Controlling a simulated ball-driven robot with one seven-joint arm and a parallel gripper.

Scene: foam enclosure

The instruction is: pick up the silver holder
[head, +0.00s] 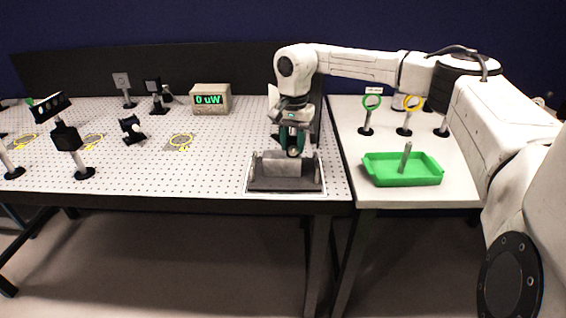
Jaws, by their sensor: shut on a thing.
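The silver holder (282,168) looks like a light grey, blocky piece. It sits in a dark grey fixture (286,185) near the front right edge of the perforated table. My gripper (293,153) points straight down over it, with its fingertips at the holder's upper edge. The jaws are closed on it, though the exact contact is small and partly hidden by the fingers. The holder looks level, and I cannot tell whether it is clear of the fixture.
A green tray (376,178) with a grey post stands on the right-hand table. A meter (211,99) reads 0 uW. Black optic mounts stand at left. The perforated table (215,165) is clear between meter and fixture.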

